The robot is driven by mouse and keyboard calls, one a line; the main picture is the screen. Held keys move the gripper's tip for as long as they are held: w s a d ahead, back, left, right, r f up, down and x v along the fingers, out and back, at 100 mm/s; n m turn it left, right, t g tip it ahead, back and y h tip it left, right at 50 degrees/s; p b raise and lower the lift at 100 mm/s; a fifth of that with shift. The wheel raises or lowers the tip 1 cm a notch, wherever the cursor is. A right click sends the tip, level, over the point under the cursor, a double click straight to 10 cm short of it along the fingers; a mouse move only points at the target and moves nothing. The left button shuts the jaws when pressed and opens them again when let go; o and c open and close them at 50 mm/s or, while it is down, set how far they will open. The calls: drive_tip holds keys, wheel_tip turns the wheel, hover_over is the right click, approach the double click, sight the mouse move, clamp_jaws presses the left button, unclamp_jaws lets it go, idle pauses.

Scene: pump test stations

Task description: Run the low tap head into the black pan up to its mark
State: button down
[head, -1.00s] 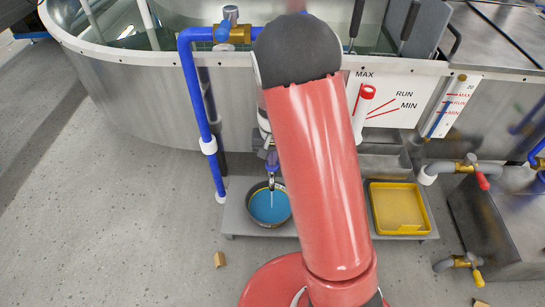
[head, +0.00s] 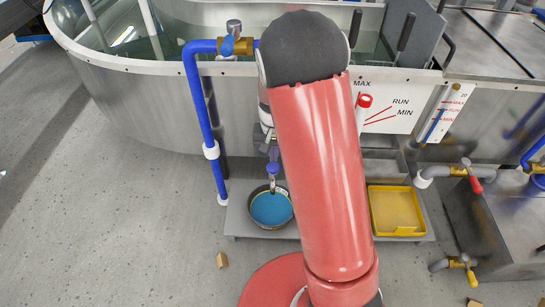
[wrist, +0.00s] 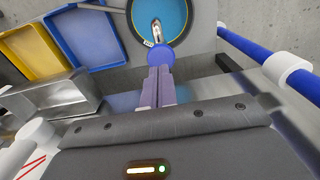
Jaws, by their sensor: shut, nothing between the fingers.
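The black pan (head: 290,215) stands on the low grey shelf, with blue liquid (head: 268,208) in it. It also shows at the top of the wrist view (wrist: 179,43), where the liquid covers its floor. The low tap head, with a chrome spout (wrist: 155,33) and a round blue knob (wrist: 163,54), is over the pan's near edge. No stream shows below the spout now. My gripper (wrist: 162,70) is shut and empty, its fingertips at the blue knob; whether they touch it I cannot tell.
A yellow tray (head: 424,232) stands right of my arm; a blue tray (wrist: 75,21) is beside it in the wrist view. A blue pipe (head: 199,110) rises left of the pan. A small wooden block (head: 222,260) lies on the open floor.

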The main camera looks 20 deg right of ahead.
sight(273, 166)
wheel_tip(273, 166, up, 9)
drive_tip(key=p, duration=0.1)
drive_tip(key=shift+w, duration=0.15)
drive_tip(key=shift+r, duration=0.15)
drive_tip(key=s+r+n+t+p, duration=0.1)
drive_tip(key=s+r+t, duration=0.1)
drive_tip(key=s+r, duration=0.8)
drive_tip(key=s+r+n+t+p, duration=0.2)
drive_tip(key=s+r, duration=0.6)
drive_tip(key=s, duration=0.5)
drive_tip(key=shift+s+a+n+t, duration=0.25)
drive_tip(key=shift+a+n+t, duration=0.1)
drive_tip(key=shift+t, duration=0.45)
